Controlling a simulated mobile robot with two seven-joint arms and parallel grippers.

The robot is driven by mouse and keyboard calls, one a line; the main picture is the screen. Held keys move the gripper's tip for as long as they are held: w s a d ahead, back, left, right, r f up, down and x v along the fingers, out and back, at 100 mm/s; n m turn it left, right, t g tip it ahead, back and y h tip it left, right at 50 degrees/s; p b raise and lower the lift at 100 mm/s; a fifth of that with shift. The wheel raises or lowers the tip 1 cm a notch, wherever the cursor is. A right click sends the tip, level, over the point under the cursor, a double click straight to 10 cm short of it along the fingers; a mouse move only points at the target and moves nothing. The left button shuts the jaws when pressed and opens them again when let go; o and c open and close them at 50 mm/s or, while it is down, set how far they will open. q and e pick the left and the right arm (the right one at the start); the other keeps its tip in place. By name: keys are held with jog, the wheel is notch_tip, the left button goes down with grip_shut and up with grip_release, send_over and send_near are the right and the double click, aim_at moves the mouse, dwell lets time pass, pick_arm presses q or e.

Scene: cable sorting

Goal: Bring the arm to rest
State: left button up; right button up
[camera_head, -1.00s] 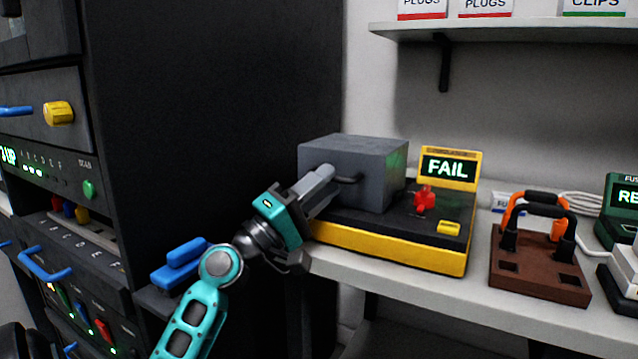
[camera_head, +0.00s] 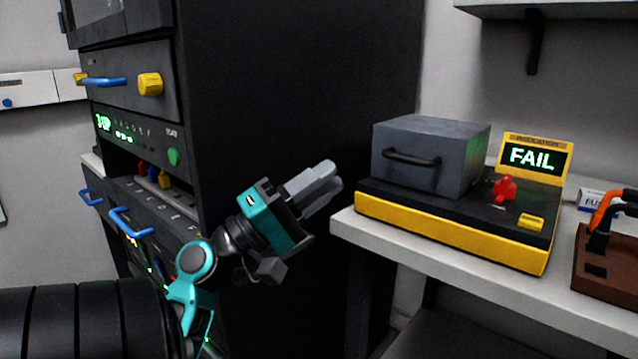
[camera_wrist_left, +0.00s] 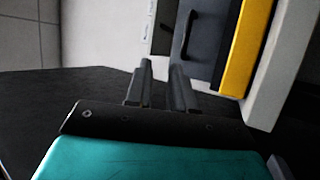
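My left gripper (camera_head: 328,178) is in front of the black rack's side in the head view. Its two grey fingers point up and to the right, toward the tester, and touch nothing. In the left wrist view the fingertips (camera_wrist_left: 160,66) stand a narrow gap apart with nothing between them. The grey box (camera_head: 435,155) with a black bar handle (camera_head: 411,157) sits on the black and yellow tester (camera_head: 450,240), clear of the gripper. The grey box also shows beyond the fingers in the left wrist view (camera_wrist_left: 208,38). My right gripper is not in view.
The black rack (camera_head: 290,100) with blue handles and a yellow knob (camera_head: 150,84) stands close behind my left arm. The white bench (camera_head: 350,228) lies to the right. The tester's screen (camera_head: 533,157) reads FAIL. A brown block (camera_head: 605,285) stands at the right edge.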

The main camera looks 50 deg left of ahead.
pick_arm(q)
jog(key=shift+s, duration=0.15)
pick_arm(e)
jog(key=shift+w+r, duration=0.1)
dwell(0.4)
